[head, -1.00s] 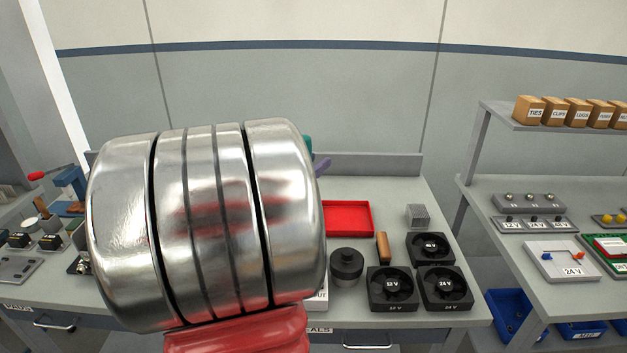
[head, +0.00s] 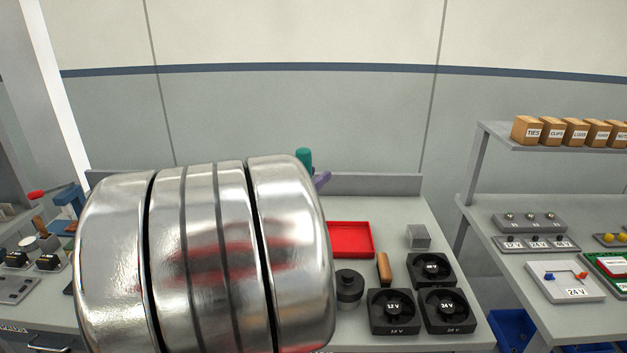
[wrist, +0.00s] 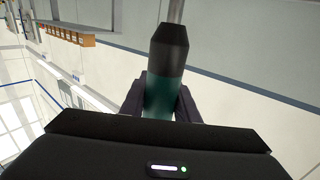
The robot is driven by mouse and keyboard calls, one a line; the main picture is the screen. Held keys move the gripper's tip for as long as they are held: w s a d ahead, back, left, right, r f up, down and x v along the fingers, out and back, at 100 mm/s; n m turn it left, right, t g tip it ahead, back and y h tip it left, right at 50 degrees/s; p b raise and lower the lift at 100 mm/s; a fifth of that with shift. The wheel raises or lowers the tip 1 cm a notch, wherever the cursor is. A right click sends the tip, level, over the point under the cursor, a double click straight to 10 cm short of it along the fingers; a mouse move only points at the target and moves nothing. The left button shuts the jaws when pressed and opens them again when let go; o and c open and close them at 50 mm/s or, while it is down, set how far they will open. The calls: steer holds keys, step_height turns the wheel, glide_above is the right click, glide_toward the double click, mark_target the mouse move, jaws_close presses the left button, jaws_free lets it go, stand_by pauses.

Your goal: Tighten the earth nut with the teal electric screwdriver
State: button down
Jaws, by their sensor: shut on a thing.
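In the wrist view my gripper (wrist: 160,101) is shut on the teal electric screwdriver (wrist: 160,97). The screwdriver has a teal body, a black nose (wrist: 170,46) and a grey shaft that runs out of the top of the picture. Its tip is out of view. In the head view my arm's large metal links hide the gripper. A teal end (head: 304,158) and a purple piece (head: 321,180) show just past them; I cannot tell whether these are the held tool and my finger. I cannot make out the earth nut in either view.
A red tray (head: 351,240), a black round knob-like part (head: 348,287) and several black fans (head: 394,312) lie on the bench, right of my arm. A side bench (head: 547,217) stands at right with labelled boxes (head: 551,132) on its shelf. My arm hides the bench's middle.

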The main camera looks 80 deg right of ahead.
step_height(320, 180, up, 11)
stand_by(1.2)
steer(key=shift+f, duration=0.1)
steer(key=w+a+f+n+t+y, duration=0.1)
steer(key=w+a+f+n+t, duration=0.4)
steer(key=w, duration=0.8)
steer(key=w+a+f+n+t, duration=0.2)
steer(key=w+a+f+t, duration=0.4)
steer(key=w, duration=0.7)
steer(key=w+a+f+n+t+y, duration=0.1)
steer(key=w+a+f+n+t, duration=0.5)
steer(key=w, duration=0.7)
steer(key=w+a+f+n+t+y, duration=0.25)
steer(key=w+a, duration=0.25)
steer(key=a, duration=0.4)
steer(key=w+a+f+n+t+y, duration=0.1)
steer(key=w+a+f+t+y, duration=0.25)
steer(key=a, duration=0.55)
steer(key=w+a+f+n+y, duration=0.1)
steer(key=a+f+y, duration=0.3)
steer(key=a, duration=0.6)
steer(key=w+a+f+n+t+y, duration=0.1)
steer(key=a+f+n+y, duration=0.3)
steer(key=a, duration=0.6)
steer(key=shift+w+a+f+n+y, duration=0.2)
steer(key=shift+a+f+n+y, duration=0.1)
steer(key=shift+n+y, duration=0.1)
steer(key=shift+s+d, duration=0.1)
